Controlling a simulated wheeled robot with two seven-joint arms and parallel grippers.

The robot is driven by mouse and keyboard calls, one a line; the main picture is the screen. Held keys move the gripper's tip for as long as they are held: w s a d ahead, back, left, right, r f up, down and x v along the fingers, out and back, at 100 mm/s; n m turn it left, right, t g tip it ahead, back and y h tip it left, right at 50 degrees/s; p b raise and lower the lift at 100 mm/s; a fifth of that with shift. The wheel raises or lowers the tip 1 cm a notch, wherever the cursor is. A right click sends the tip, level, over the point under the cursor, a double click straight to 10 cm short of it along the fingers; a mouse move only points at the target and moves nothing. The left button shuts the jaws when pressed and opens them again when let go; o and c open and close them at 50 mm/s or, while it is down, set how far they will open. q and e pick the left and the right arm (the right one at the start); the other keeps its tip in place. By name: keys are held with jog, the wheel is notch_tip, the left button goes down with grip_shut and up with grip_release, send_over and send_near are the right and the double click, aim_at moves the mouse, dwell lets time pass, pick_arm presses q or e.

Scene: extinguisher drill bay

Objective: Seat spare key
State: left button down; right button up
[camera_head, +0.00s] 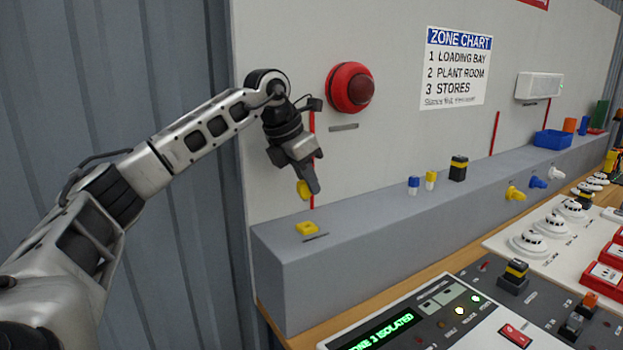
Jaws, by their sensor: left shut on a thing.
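My left gripper (311,189) reaches in from the left and points down. It is shut on a small yellow piece (303,190), which looks like the spare key; the fingers hide part of it. A yellow block (307,228), which looks like the key's seat, sits on top of the grey ledge (350,240) near its left end, with a small dark label strip in front. The held key is above this block, with a visible gap between them. My right gripper is not in view.
A red round sounder (350,87) is on the wall above. Blue (413,185) and yellow (430,180) small pieces and a black-yellow block (458,168) stand farther right on the ledge. A control panel (450,310) lies in front. The ledge around the yellow block is clear.

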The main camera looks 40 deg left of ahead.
aim_at(306, 201)
pick_arm(q)
jog(key=shift+f+b, duration=0.5)
jog(key=shift+f, duration=0.35)
notch_tip(306, 201, down, 3)
jog(key=b, duration=0.3)
jog(key=shift+f, duration=0.1)
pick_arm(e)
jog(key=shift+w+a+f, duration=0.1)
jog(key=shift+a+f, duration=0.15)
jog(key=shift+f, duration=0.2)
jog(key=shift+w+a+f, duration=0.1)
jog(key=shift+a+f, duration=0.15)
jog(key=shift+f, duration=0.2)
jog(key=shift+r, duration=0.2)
pick_arm(q)
jog(key=shift+w+p, duration=0.1)
jog(key=shift+p, duration=0.25)
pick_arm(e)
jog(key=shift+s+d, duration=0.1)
pick_arm(q)
jog(key=shift+p, duration=0.6)
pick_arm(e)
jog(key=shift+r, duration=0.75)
pick_arm(q)
jog(key=shift+f+b, duration=0.45)
jog(key=shift+f, duration=0.25)
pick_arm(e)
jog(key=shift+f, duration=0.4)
